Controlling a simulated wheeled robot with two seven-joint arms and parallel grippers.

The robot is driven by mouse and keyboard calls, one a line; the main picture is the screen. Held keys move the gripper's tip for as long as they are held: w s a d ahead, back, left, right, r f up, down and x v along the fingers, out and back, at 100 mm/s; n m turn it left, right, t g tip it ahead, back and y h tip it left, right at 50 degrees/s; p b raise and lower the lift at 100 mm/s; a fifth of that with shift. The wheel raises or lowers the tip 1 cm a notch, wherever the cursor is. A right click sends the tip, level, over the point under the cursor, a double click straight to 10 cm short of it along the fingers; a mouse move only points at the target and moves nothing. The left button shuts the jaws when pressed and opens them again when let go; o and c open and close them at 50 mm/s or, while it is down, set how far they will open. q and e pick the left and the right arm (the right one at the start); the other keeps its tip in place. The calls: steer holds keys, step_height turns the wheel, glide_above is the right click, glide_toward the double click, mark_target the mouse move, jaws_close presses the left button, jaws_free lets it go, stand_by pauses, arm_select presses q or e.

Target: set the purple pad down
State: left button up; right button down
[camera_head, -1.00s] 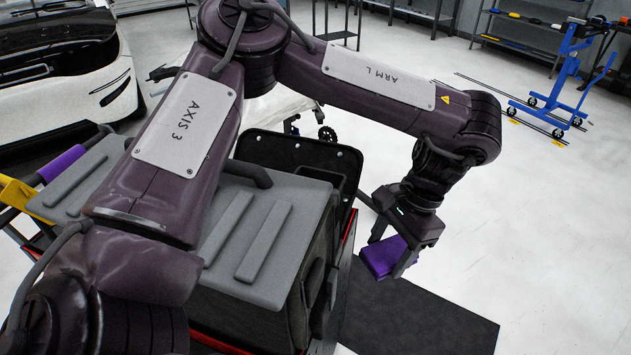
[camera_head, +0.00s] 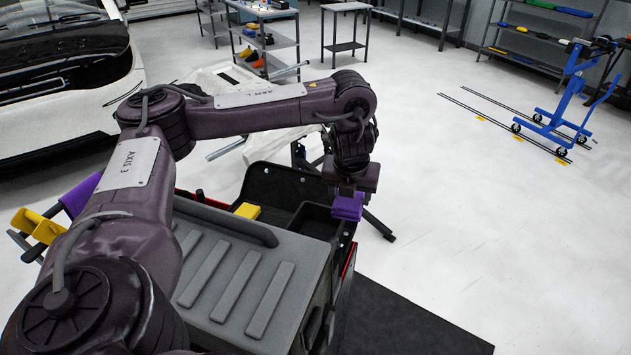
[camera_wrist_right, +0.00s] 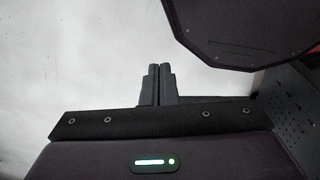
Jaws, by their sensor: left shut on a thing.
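The purple pad (camera_head: 348,207) is in my left gripper (camera_head: 350,194), which is shut on it and points down. The pad hangs at the right end of the black open tray (camera_head: 268,180) at the back of the grey-topped cart (camera_head: 235,255). I cannot tell whether the pad touches the tray's rim. The gripper's fingertips are mostly hidden by the pad. In the right wrist view, my right gripper (camera_wrist_right: 158,85) has its two fingers together with nothing visible between them.
A yellow block (camera_head: 247,211) lies at the tray's left side. A dark mat (camera_head: 405,325) lies on the floor right of the cart. A white car (camera_head: 60,85) stands at the left, a blue wheeled stand (camera_head: 560,110) at the far right.

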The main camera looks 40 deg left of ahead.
arm_select(q)
steer(key=a+r+m+h+p, duration=0.25)
steer(key=a+r+m, duration=0.2)
steer(key=a, duration=0.45)
steer(key=m+b, duration=0.1)
glide_above(316, 232)
steer(key=s+d, duration=0.2)
step_height(316, 232, down, 17)
step_height(316, 232, down, 4)
steer(key=shift+a+r+y+p, duration=0.1)
steer(key=shift+y+p, duration=0.25)
steer(key=shift+p, duration=0.1)
arm_select(e)
steer(key=r, duration=0.1)
steer(key=s+r, duration=0.1)
steer(key=shift+s+r, duration=0.25)
steer(key=shift+r, duration=0.15)
